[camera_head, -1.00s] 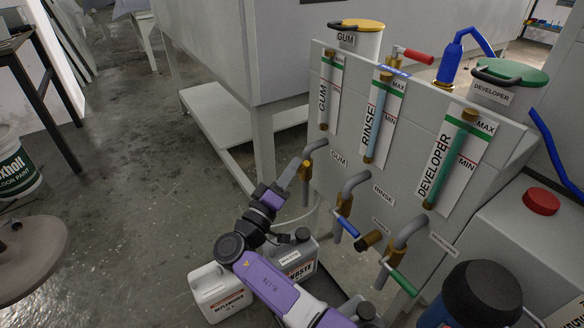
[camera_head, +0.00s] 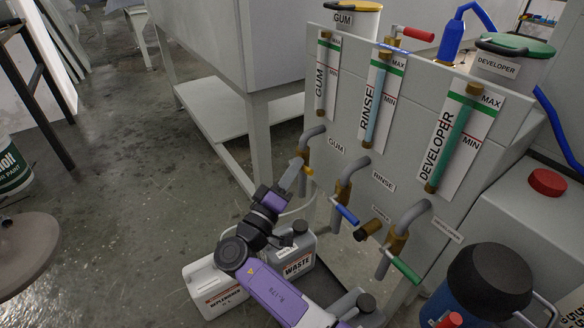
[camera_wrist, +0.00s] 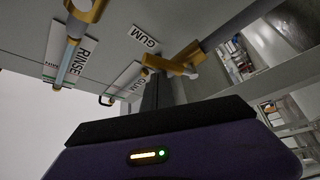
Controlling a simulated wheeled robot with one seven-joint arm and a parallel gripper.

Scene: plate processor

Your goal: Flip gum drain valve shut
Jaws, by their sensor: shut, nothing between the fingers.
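The gum drain valve (camera_head: 304,157) is a brass fitting under a grey elbow pipe at the left of the panel, beside the GUM label. A small yellow part, seemingly its lever (camera_head: 309,171), shows just right of my fingertips. In the wrist view the brass valve (camera_wrist: 172,66) sits just beyond my fingers. My gripper (camera_head: 291,177) is shut and empty, pointing up at the valve from below left. It is very close to the lever; I cannot tell whether they touch. The fingers hide part of the lever, so its angle is unclear.
Right of it are the rinse valve with a blue lever (camera_head: 346,214) and the developer valve with a green lever (camera_head: 404,269). A waste jug (camera_head: 299,262) and a replenisher jug (camera_head: 217,288) stand on the floor below my arm. Open floor lies left.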

